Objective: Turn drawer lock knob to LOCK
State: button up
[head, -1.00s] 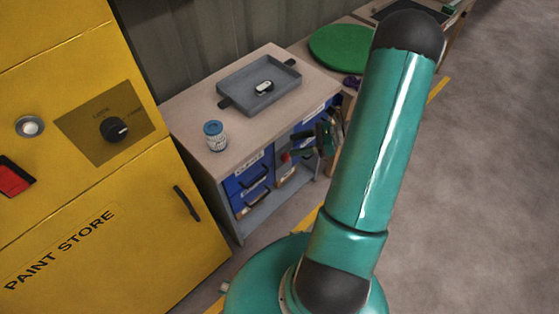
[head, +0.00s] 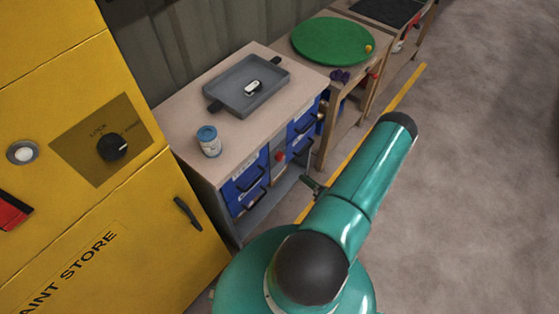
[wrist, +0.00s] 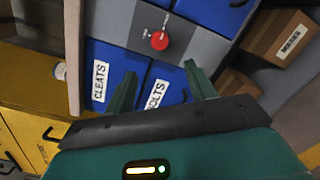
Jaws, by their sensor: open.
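The drawer lock knob (wrist: 160,40) is red and sits on a grey panel (wrist: 192,45) between blue drawers. A pale mark shows beside it, but its setting is too small to read. The knob (head: 280,157) also shows in the head view. My gripper (wrist: 160,70) is open and empty, its two green fingers apart and pointing toward the drawer fronts. The knob appears just beyond the fingertips, with no visible contact. In the head view only a small part of my gripper shows beside my arm; the rest is hidden.
Drawers labelled CLEATS (wrist: 99,83) and BOLTS (wrist: 155,94) lie behind the fingers. Cardboard boxes (wrist: 280,38) stand on the right. A yellow paint cabinet (head: 130,240) stands left. Open floor lies right.

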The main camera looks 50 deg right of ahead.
aim_at(282, 159)
jog(key=w, duration=1.2)
jog(key=shift+w+d, duration=0.1)
jog(key=shift+w, duration=0.2)
jog(key=shift+c, duration=0.2)
jog(key=c, duration=0.9)
